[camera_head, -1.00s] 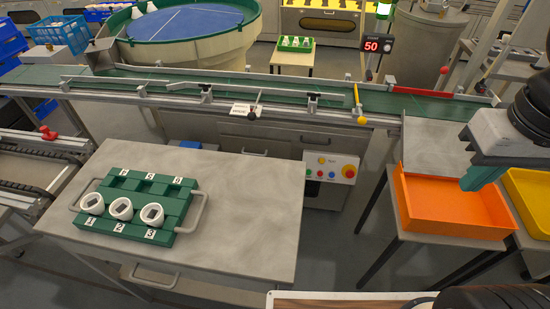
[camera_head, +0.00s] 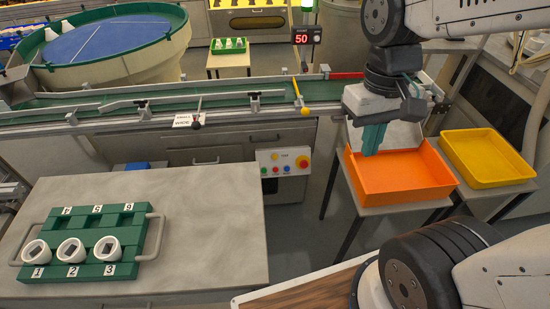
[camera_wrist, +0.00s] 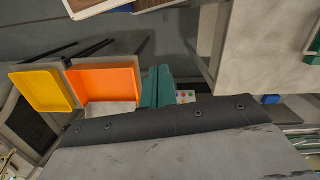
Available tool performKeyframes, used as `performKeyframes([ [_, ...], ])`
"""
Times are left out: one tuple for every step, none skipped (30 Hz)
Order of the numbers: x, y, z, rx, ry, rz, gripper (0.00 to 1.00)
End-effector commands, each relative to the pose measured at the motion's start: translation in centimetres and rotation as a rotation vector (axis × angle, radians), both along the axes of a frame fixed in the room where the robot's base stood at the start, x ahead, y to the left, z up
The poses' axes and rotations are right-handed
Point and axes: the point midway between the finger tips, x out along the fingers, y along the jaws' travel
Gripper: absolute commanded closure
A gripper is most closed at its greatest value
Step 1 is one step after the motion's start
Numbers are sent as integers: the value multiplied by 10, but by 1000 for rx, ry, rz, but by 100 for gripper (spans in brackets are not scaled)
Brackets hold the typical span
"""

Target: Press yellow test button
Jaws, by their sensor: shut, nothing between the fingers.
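The control panel (camera_head: 283,174) is a pale box on the front of the conveyor cabinet. It carries a small yellow button (camera_head: 274,157) at its upper left, a row of small coloured buttons below, and a red mushroom button on yellow (camera_head: 302,162) at its right. My gripper (camera_head: 369,152), with teal fingers, is shut and empty over the orange tray, right of the panel and apart from it. In the wrist view, my gripper (camera_wrist: 159,70) points away from the camera, and the panel (camera_wrist: 187,97) shows just right of the fingers, partly hidden by the gripper body.
The orange tray (camera_head: 365,192) and yellow tray (camera_head: 525,175) stand on stands at right. A grey table (camera_head: 215,225) at left bears a green rack (camera_head: 100,228) with several white round parts. The conveyor (camera_head: 85,112) runs above the panel. Open floor lies before the panel.

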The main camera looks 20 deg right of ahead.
Motion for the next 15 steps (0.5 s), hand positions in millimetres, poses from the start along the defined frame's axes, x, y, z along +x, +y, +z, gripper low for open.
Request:
performKeyframes([
  [11, -4, -12, -6, 39, -2, 100],
  [18, -6, -18, -10, 54, -2, 100],
  [28, -9, -27, -16, 70, -1, 100],
  [36, -11, -34, -19, 78, 1, 100],
  [43, -14, -42, -24, 88, 5, 100],
  [54, -17, -52, -30, 96, 10, 100],
  [62, -20, -60, -35, 99, 15, 100],
  [71, -22, -69, -38, 101, 20, 100],
  [82, -26, -81, -44, 102, 27, 100],
  [91, -29, -91, -49, 100, 34, 100],
  [100, -32, -101, -52, 98, 40, 100],
  [111, -35, -115, -57, 92, 51, 100],
  [120, -38, -126, -61, 87, 60, 100],
  [128, -40, -137, -63, 81, 69, 100],
  [140, -43, -153, -66, 68, 82, 100],
])
